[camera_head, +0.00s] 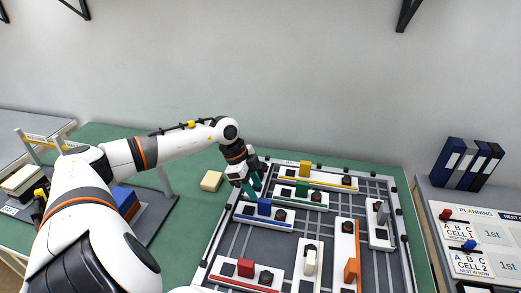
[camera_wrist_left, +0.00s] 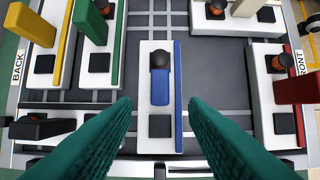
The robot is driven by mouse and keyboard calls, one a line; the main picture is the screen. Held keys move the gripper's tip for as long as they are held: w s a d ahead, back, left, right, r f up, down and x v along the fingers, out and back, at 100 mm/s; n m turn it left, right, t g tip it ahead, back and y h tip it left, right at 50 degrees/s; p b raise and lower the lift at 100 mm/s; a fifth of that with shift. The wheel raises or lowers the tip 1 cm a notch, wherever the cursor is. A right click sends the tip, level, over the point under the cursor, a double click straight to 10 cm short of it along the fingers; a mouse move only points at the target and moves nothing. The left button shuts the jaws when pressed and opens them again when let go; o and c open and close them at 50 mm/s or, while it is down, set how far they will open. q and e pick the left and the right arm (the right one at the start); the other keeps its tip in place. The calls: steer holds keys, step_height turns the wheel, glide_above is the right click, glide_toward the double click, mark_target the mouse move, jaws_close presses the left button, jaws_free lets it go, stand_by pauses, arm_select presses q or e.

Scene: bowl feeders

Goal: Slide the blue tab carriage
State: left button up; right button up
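The blue tab carriage is a white block with a blue edge strip, a blue upright tab (camera_head: 264,206) and a dark round knob. It lies in the left part of the grey grid board (camera_head: 232,243). In the left wrist view the blue tab (camera_wrist_left: 160,88) is near the middle, with the knob just beyond it. My left gripper (camera_head: 252,190) is over the board's left edge, above and beside the blue tab. Its two teal fingers are spread apart in the left wrist view, with nothing between their tips (camera_wrist_left: 158,104). My right gripper does not show.
Other carriages crowd the board: green tab (camera_head: 302,188), yellow tab (camera_head: 305,168), red tab (camera_head: 245,267), cream tab (camera_head: 310,262), orange tab (camera_head: 351,269) and grey tab (camera_head: 381,214). A cream block (camera_head: 211,181) lies on the green table. Blue binders (camera_head: 467,163) stand at right.

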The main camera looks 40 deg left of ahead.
arm_select(q)
steer(key=shift+b+v, duration=0.3)
steer(key=shift+v, duration=1.8)
